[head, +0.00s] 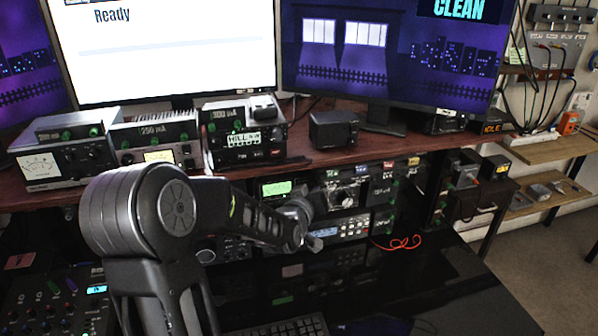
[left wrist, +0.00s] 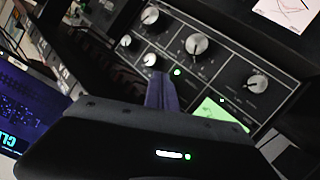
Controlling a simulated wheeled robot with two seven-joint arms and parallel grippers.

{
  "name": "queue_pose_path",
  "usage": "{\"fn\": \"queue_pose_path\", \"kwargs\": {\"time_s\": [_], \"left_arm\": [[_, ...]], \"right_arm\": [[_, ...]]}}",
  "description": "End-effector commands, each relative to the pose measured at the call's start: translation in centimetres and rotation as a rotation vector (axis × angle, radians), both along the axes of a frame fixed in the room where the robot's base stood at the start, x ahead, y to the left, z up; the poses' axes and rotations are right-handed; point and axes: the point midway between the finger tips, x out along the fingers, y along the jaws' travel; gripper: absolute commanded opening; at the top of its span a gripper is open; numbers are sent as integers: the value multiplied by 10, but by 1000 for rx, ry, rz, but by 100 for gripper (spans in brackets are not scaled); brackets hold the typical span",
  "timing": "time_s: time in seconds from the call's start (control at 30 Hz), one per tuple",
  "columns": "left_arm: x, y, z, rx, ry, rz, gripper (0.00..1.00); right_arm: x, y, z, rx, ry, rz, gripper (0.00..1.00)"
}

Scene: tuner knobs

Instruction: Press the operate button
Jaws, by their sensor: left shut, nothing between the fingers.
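My left gripper (head: 316,242) is shut and empty in front of the equipment under the desk shelf. In the left wrist view its closed fingers (left wrist: 162,92) point at a dark control panel (left wrist: 228,58) with several round knobs and a lit green display (left wrist: 220,112). A small green light (left wrist: 177,71) shows on the panel just beyond the fingertips. I cannot tell whether the fingers touch the panel. The operate button cannot be picked out, as the panel lettering is too small to read. My right gripper is not in view.
A wooden shelf (head: 345,157) above carries several meter boxes and two monitors, one reading "Ready" (head: 170,50), one "CLEAN" (head: 390,50). A mixer (head: 60,300) stands at lower left and a keyboard (head: 290,327) at the bottom. The glossy black desk (head: 440,285) is mostly clear at right.

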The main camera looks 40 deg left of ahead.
Motion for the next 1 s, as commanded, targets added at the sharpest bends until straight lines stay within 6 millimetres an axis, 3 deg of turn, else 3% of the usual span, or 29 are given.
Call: {"fn": "queue_pose_path", "kwargs": {"time_s": [0.17,1.0], "left_arm": [[3,5,-1,1,-2,1,0],[4,7,0,0,-1,0,0]], "right_arm": [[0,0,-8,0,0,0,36],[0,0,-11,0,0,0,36]]}}
